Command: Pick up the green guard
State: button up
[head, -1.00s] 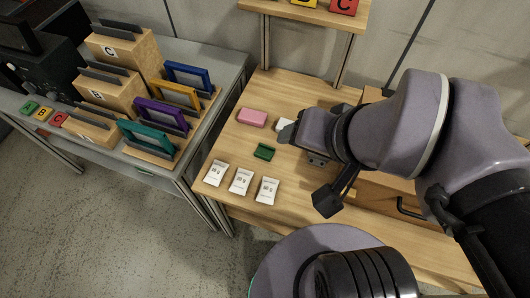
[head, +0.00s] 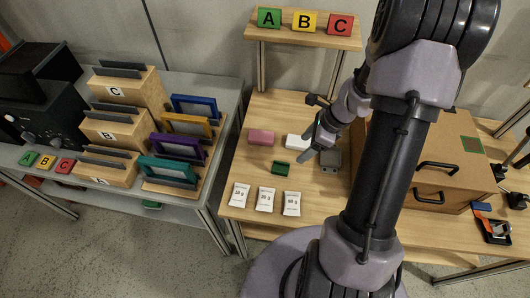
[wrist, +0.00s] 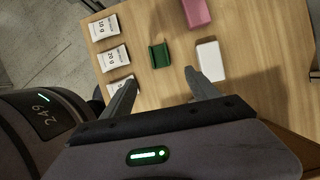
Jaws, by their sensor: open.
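The green guard (head: 281,168) is a small dark green channel-shaped piece lying on the wooden table, in front of the pink and white blocks. In the wrist view the guard (wrist: 159,54) lies just beyond my fingertips, roughly centred between them. My gripper (head: 308,149) is to the right of the guard in the head view, above the table and apart from it. In the wrist view my gripper (wrist: 159,80) has its two fingers spread wide with nothing between them.
A pink block (head: 261,137) and a white block (head: 297,142) lie behind the guard. Several labelled white packets (head: 266,200) lie in front. A grey block (head: 330,160) and a wooden box with handles (head: 425,150) stand to the right. Bare table surrounds the guard.

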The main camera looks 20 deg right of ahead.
jog(key=b, duration=0.4)
send_near(281, 169)
jog(key=shift+d+x, duration=0.2)
jog(key=shift+x, duration=0.85)
jog(key=b+x, duration=0.3)
jog(key=x, duration=0.2)
jog(key=shift+a+f, duration=0.2)
jog(key=shift+r, duration=0.2)
jog(key=c, duration=1.4)
